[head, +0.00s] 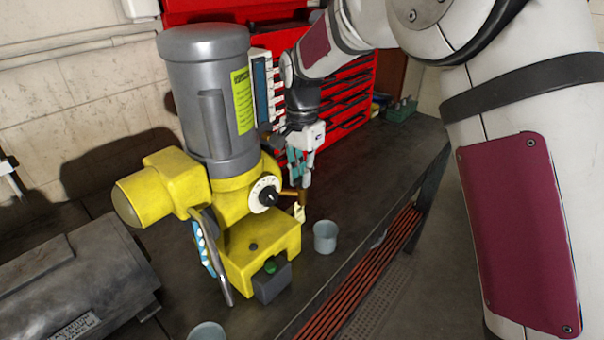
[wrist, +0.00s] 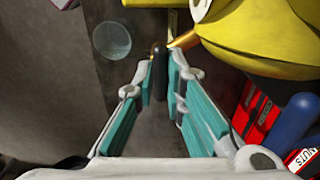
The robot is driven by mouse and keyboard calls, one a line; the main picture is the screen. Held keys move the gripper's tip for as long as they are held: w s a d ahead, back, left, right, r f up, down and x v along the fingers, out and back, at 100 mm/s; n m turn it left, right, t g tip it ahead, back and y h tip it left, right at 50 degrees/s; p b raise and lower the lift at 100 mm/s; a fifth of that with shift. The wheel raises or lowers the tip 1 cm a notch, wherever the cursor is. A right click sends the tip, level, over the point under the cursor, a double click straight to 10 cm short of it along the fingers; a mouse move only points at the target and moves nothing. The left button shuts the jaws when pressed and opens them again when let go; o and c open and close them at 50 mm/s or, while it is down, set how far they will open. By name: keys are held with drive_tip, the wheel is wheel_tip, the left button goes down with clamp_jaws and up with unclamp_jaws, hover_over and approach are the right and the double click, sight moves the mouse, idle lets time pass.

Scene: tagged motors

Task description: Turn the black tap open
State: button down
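The yellow motor unit (head: 237,205) with a grey cylinder stands on the dark bench. A brass tap stem (head: 290,193) sticks out of its right side; it also shows in the wrist view (wrist: 184,40). The black tap handle (wrist: 160,72) lies at the stem's end in the wrist view. My gripper (head: 301,180) reaches down from above beside the motor. In the wrist view its teal-padded fingers (wrist: 160,68) flank the black handle closely, one on each side, and appear shut on it. The handle is not clear in the head view.
A grey cup (head: 325,237) stands on the bench below the tap, and another cup (head: 206,332) at the front edge. A red drawer cabinet (head: 345,95) stands behind. A grey metal case (head: 75,275) lies at left. The bench is clear to the right.

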drive_tip(key=shift+n, duration=0.3)
drive_tip(key=n+b, duration=0.1)
drive_tip(key=n, duration=0.2)
drive_tip(key=shift+n, duration=0.3)
drive_tip(key=n+b, duration=0.1)
drive_tip(key=n, duration=0.3)
drive_tip(key=shift+n, duration=0.3)
drive_tip(key=n+b, duration=0.1)
drive_tip(key=n, duration=0.3)
drive_tip(key=shift+a, duration=0.1)
drive_tip(key=shift+r+n, duration=0.1)
drive_tip(key=shift+n, duration=2)
drive_tip(key=c, duration=1.6)
unclamp_jaws()
drive_tip(key=shift+c, duration=0.2)
